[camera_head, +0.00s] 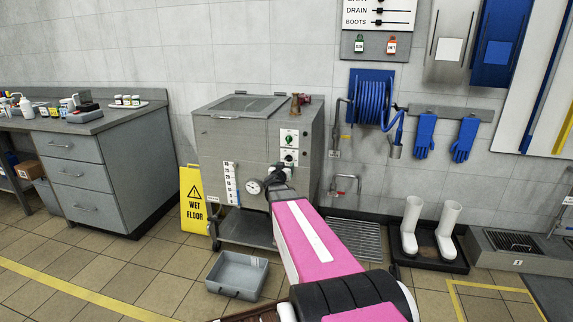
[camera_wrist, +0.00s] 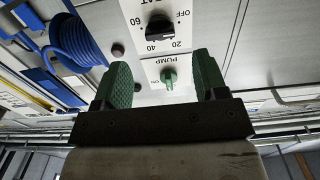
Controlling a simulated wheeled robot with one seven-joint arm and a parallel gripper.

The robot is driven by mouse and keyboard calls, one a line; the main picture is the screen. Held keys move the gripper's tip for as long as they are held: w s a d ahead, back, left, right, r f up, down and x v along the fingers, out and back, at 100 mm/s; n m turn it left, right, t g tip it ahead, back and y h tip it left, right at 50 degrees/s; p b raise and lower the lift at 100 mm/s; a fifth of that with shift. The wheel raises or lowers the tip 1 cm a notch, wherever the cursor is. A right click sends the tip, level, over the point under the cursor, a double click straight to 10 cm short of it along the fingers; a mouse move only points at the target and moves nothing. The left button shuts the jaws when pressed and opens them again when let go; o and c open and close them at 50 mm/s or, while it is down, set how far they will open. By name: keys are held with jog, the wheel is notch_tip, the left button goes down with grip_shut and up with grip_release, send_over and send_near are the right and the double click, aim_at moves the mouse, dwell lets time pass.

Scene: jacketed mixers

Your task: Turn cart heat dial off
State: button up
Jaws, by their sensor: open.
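The heat dial (camera_wrist: 159,29) is a black knob on a white plate marked OFF, 20, 40 and 60, upside down in the wrist view. Which mark it points at is hard to tell. It sits on the front panel of the steel jacketed mixer cart (camera_head: 225,150); in the head view the dial (camera_head: 289,157) is small, just above my gripper (camera_head: 279,178). In the wrist view my gripper (camera_wrist: 161,64) is open, with green fingers apart and nothing between them. The dial shows beyond the fingertips, not gripped.
A green pump knob (camera_wrist: 169,76) sits beside the heat dial, showing between my fingers. A round gauge (camera_head: 254,187) is on the cart front left of my gripper. A grey tub (camera_head: 237,275) and a yellow wet floor sign (camera_head: 193,200) stand on the floor nearby.

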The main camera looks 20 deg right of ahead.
jog(key=v, duration=0.3)
jog(key=shift+s+a, duration=0.15)
jog(key=shift+s, duration=0.1)
jog(key=s+a+f+n+g+y, duration=0.2)
jog(key=s+a+f+n+y, duration=0.3)
jog(key=a, duration=0.4)
jog(key=s+a+f+n+g+y, duration=0.25)
jog(key=a+f+y, duration=0.25)
jog(key=a+y, duration=0.25)
jog(key=s+f+g, duration=0.2)
jog(key=s+g, duration=0.1)
jog(key=s, duration=0.3)
jog(key=s+a+f+g+h, duration=0.1)
jog(key=s+f+g, duration=0.1)
jog(key=s+g, duration=0.2)
jog(key=s+f+g+h, duration=0.1)
jog(key=s+f+g, duration=0.2)
jog(key=s, duration=0.4)
jog(key=shift+s+a+m, duration=0.15)
jog(key=shift+s+m, duration=0.25)
jog(key=shift+m, duration=0.05)
